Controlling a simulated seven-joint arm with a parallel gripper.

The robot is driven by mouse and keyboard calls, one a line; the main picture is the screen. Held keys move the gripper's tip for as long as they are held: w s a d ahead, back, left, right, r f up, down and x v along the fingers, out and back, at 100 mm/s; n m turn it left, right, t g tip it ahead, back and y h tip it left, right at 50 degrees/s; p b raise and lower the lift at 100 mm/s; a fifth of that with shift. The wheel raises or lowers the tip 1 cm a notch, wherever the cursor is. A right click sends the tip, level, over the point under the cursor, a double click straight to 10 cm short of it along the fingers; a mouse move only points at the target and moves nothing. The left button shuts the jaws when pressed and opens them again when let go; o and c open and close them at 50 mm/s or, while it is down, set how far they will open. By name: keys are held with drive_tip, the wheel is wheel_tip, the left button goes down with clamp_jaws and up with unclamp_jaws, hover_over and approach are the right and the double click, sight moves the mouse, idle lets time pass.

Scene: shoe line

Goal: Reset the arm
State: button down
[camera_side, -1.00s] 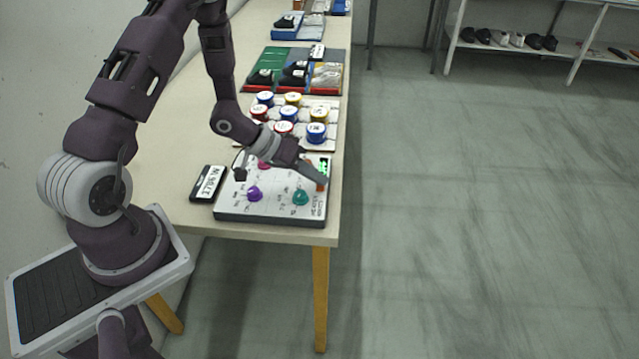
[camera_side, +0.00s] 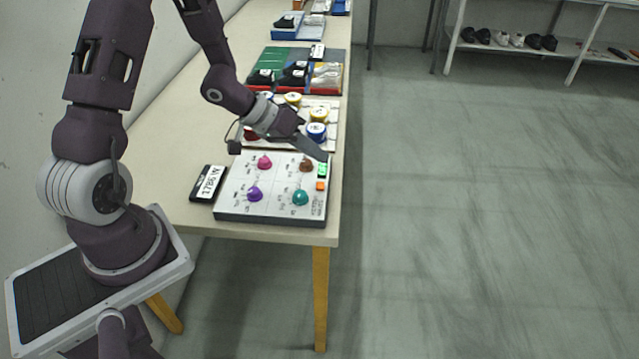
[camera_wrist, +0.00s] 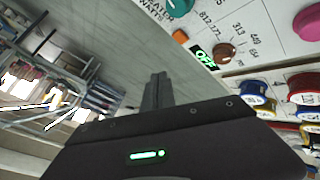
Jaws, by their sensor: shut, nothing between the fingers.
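My gripper (camera_side: 318,152) is shut and empty in the side view, above the far right edge of the control panel. Its closed fingers also show in the wrist view (camera_wrist: 157,92). The control panel (camera_side: 276,207) is a pale box with a pink knob (camera_side: 264,162), a brown knob (camera_side: 306,165), a purple knob (camera_side: 254,194) and a teal knob (camera_side: 300,198). A small green display (camera_side: 322,171) and an orange button (camera_side: 320,185) sit at its right edge. In the wrist view the display (camera_wrist: 200,57) reads OFF.
A black label block (camera_side: 208,184) lies left of the panel. Shoes on a colored tray (camera_side: 295,75) are farther back. The floor right of the table (camera_side: 160,160) is clear.

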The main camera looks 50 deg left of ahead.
drive_tip(key=s+a+r+y, duration=0.2)
drive_tip(key=s+r+y, duration=0.15)
drive_tip(key=r, duration=0.45)
drive_tip(key=s+a+r+y, duration=0.15)
drive_tip(key=r+y, duration=0.25)
drive_tip(key=r, duration=0.4)
drive_tip(key=s+d+r+m+g+h, duration=0.1)
drive_tip(key=s+d+r, duration=0.1)
drive_tip(key=s+d, duration=0.3)
drive_tip(key=s+d+r+m+g+h, duration=0.1)
drive_tip(key=s+d, duration=0.4)
drive_tip(key=s, duration=0.9)
drive_tip(key=shift+s+d+r, duration=0.15)
drive_tip(key=shift+d+r, duration=0.2)
drive_tip(key=shift+r, duration=0.2)
drive_tip(key=shift+h, duration=0.25)
